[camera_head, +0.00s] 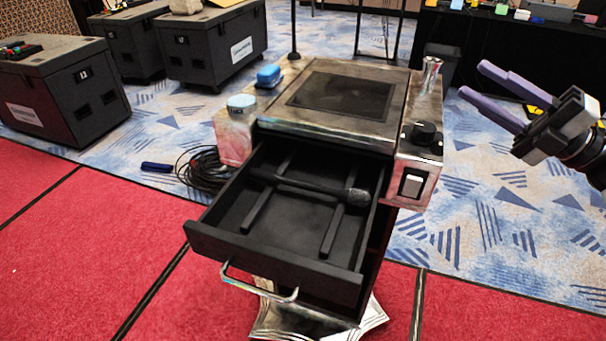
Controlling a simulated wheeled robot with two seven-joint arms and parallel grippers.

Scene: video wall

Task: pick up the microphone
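A black microphone (312,188) lies across two dark rails inside the open drawer (217,241) of a small cabinet (337,128). Its thicker head is at the right, near the drawer's right wall. My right gripper (495,90) is at the upper right, well apart from the drawer and the microphone. Its two purple fingers are spread with nothing between them. My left gripper is not in view.
On or beside the cabinet top are a blue sponge-like block (268,75), a jar with a pale lid (238,128) and a metal cup (430,72). A drawer handle (259,286) sticks out in front. Coiled cable (203,168) lies on the floor at left. Black cases (62,88) stand behind.

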